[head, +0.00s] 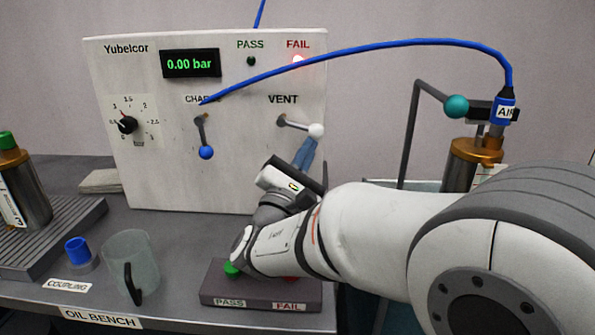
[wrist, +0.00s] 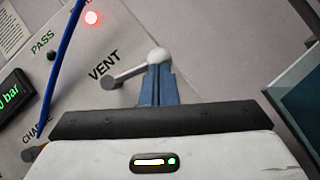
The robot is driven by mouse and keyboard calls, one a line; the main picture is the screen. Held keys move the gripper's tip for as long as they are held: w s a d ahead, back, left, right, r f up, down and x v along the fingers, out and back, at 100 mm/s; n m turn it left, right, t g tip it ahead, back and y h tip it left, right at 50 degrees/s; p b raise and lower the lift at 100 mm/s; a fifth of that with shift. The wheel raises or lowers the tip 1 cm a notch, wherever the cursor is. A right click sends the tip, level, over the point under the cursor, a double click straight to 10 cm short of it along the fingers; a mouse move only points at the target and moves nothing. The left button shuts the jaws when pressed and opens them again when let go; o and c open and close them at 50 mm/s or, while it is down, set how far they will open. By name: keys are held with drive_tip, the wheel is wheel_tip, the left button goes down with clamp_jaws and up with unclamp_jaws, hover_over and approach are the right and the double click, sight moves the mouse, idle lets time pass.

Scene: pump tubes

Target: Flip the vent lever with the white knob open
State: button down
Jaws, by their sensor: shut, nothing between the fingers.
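The vent lever (head: 297,125) is a grey arm on the white panel under the word VENT. It points right and slightly down from its pivot to a white knob (head: 316,130). In the wrist view the white knob (wrist: 158,56) shows just beyond the blue fingertips of my gripper (wrist: 157,84), with the lever (wrist: 130,75) running left from it. In the head view my gripper (head: 305,152) is just below the knob. The fingers are together with nothing between them. They look at or very near the knob; I cannot tell whether they touch.
The charge lever with a blue knob (head: 206,152) hangs down to the left. The FAIL light (head: 298,60) is red and the display (head: 191,64) reads 0.00 bar. A blue hose (head: 400,42) arches over my arm to a fitting at right. A clear jug (head: 130,262) stands on the bench.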

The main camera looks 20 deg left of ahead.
drive_tip(key=shift+w+r, duration=0.15)
drive_tip(key=shift+w, duration=0.1)
drive_tip(key=shift+d+r, duration=0.55)
drive_tip(key=shift+r, duration=0.3)
drive_tip(key=shift+f, duration=0.1)
